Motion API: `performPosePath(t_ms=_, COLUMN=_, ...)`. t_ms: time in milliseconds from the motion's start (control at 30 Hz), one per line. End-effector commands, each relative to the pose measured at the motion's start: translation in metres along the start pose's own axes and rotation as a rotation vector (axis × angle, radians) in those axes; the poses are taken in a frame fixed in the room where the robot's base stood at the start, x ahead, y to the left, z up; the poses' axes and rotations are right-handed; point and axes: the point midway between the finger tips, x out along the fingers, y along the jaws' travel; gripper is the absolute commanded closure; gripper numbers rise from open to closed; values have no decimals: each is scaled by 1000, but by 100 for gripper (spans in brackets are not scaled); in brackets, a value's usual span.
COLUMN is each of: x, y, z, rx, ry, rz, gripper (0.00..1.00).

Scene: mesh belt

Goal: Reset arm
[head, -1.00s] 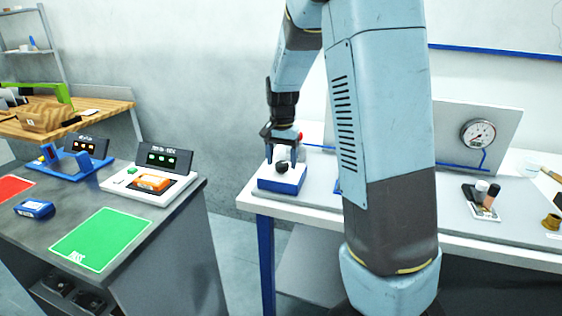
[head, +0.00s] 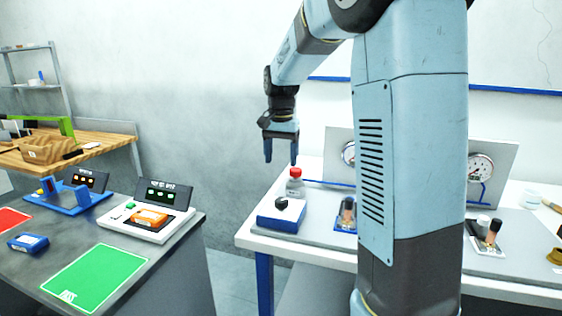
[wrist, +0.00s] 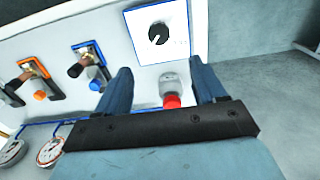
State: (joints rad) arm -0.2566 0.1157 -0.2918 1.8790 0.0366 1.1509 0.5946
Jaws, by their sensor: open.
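My gripper (head: 281,150) hangs above the white bench in the head view, its fingers pointing down. It is raised clear of the blue and white box (head: 281,214), which has a black knob (head: 282,203) on top. The wrist view shows my gripper's two fingers (wrist: 160,88) spread apart with nothing held between them. The knob also shows in the wrist view (wrist: 158,33), ahead of the fingers. A bottle with a red cap (head: 295,182) stands behind the box, apart from my gripper. In the wrist view the bottle (wrist: 170,82) appears between the fingers, lower down.
Valve fixtures (head: 487,236) and a gauge panel (head: 508,150) are on the white bench (head: 520,272). A grey table (head: 160,262) at left holds a green mat (head: 95,277) and a tester with an orange device (head: 150,217). A floor gap separates the two. Air around my gripper is clear.

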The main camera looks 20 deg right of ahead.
Motion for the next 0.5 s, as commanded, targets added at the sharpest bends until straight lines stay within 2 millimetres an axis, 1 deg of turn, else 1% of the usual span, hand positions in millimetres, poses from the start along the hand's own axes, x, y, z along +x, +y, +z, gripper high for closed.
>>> performPosePath(t_ms=367, x=-1, y=2, z=1, rx=-4, ry=2, rz=-4, gripper=30)
performPosePath(t_ms=500, x=-11, y=13, z=13, rx=-33, ry=15, rz=-28, gripper=30)
